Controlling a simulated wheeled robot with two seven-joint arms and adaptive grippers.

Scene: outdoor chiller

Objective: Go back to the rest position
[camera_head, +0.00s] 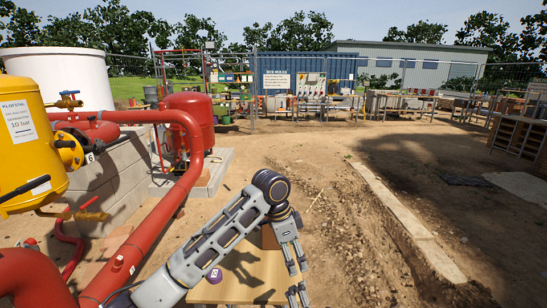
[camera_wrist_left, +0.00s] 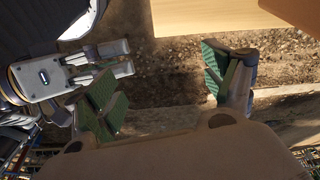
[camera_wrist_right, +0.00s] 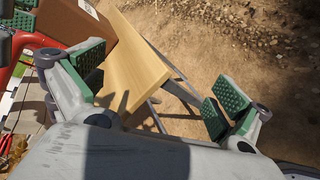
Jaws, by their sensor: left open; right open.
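My left arm comes in from the left in the head view, bends at a dark round joint, and hangs down. Its gripper (camera_head: 298,294) is near the bottom edge, just right of a wooden table. In the left wrist view my left gripper (camera_wrist_left: 165,88) is open, its green-padded fingers wide apart with nothing between them. My right gripper (camera_wrist_right: 158,90) is open in the right wrist view, with no object held; the table shows beyond its fingers. I cannot make out the right gripper in the head view.
The wooden table (camera_head: 245,277) bears a brown box (camera_wrist_right: 75,20) and a small purple item (camera_head: 214,275). Red pipes (camera_head: 150,220) and a yellow tank (camera_head: 28,140) stand at the left. A concrete kerb (camera_head: 400,215) crosses bare ground at the right.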

